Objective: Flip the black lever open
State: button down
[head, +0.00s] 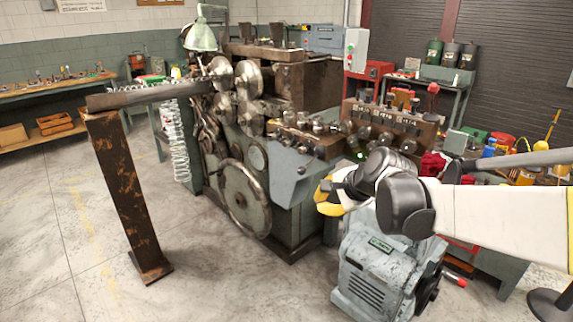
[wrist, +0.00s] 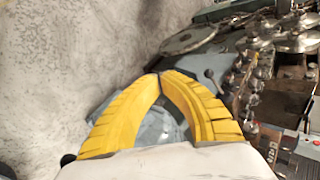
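My gripper (head: 324,195) with yellow fingers is in front of the coiling machine, right of its grey sloped panel (head: 293,178). In the wrist view the fingertips of my gripper (wrist: 158,74) meet, with a rounded gap behind them and nothing seen held between the tips. A small dark knob (wrist: 209,73) shows on the grey panel just right of the fingertips, apart from them. It may be the end of the black lever, but I cannot tell for sure. No other part of a lever is clear in the head view, where my arm and gripper cover part of the machine.
The coiling machine (head: 240,195) has large metal rollers and a big wheel. A grey motor (head: 375,275) stands on the floor below my arm. A rusty post (head: 125,195) carries a trough at left. A cluttered bench is behind my arm. The floor at front left is clear.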

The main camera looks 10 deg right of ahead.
aim_at(307, 166)
jog(key=w+d+f+m+y+p, duration=0.1)
jog(key=w+d+f+m, duration=0.1)
jog(key=w, duration=0.4)
jog(key=w+d+f+m+t+p, duration=0.1)
jog(key=w+d+f+m, duration=0.1)
jog(key=w+f+m, duration=0.2)
jog(key=w+d+f+m+t+y+p, duration=0.1)
jog(key=w+d+f+m, duration=0.1)
jog(key=w+m, duration=0.5)
jog(key=shift+w+d+f+y, duration=0.3)
jog(key=shift+w+f, duration=0.5)
jog(key=shift+w, duration=0.2)
jog(key=shift+a, duration=0.1)
jog(key=b+x, duration=0.3)
jog(key=x, duration=0.7)
jog(key=shift+w+a+r+b, duration=0.15)
jog(key=shift+r+b, duration=0.15)
jog(key=shift+r, duration=0.4)
jog(key=shift+s+a+r+b, duration=0.15)
jog(key=shift+r+b, duration=0.1)
jog(key=shift+r, duration=0.45)
jog(key=shift+w+a+r+b, duration=0.15)
jog(key=shift+r+b, duration=0.15)
jog(key=shift+r, duration=0.35)
jog(key=shift+r, duration=0.1)
jog(key=shift+a+r+m+p, duration=0.15)
jog(key=shift+r+m+p, duration=0.05)
jog(key=shift+m+p, duration=0.15)
